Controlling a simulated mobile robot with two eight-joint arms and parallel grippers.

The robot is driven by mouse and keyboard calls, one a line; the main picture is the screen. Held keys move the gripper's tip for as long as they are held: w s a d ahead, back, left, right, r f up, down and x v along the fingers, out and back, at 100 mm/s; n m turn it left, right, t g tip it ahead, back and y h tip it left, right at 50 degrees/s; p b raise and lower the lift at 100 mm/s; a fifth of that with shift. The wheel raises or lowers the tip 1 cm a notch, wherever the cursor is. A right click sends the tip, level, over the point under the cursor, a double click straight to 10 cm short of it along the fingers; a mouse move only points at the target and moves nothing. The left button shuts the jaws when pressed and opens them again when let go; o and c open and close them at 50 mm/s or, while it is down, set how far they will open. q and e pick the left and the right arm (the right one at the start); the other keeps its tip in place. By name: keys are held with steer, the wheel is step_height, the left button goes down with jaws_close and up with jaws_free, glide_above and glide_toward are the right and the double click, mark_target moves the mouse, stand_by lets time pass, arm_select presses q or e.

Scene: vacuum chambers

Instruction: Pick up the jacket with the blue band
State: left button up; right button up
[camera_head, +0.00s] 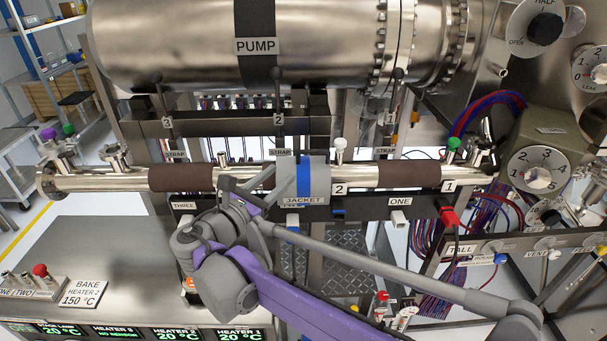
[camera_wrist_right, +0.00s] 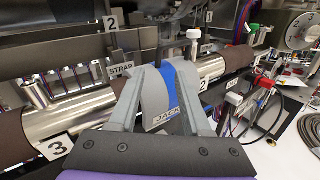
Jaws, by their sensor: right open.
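The jacket (camera_head: 318,183) is a grey sleeve with a blue band and a "JACKET" label. It sits around the horizontal metal pipe, near the middle of the head view. My right gripper (camera_head: 262,182) is just left of the jacket in the head view. In the right wrist view, the jacket (camera_wrist_right: 157,100) shows between the open fingers of my right gripper (camera_wrist_right: 167,78), its blue band toward the right finger. The fingers overlap the jacket's sides there; I cannot tell whether they touch it. My left gripper is not in view.
Brown sleeves (camera_head: 180,178) (camera_head: 409,174) cover the pipe on either side. A white-topped valve (camera_head: 340,147) stands right of the jacket, and strap levers (camera_head: 279,115) stand behind. The large pump cylinder (camera_head: 180,45) hangs above. A bench with heater displays (camera_head: 178,335) lies below.

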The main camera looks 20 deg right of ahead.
mark_target(297, 158)
steer(key=p+x, duration=0.1)
steer(key=x, duration=0.6)
steer(key=shift+w+d+r, duration=0.15)
steer(key=shift+w, duration=0.15)
steer(key=shift+s, duration=0.1)
steer(key=shift+c, duration=0.4)
jaws_close()
stand_by(0.6)
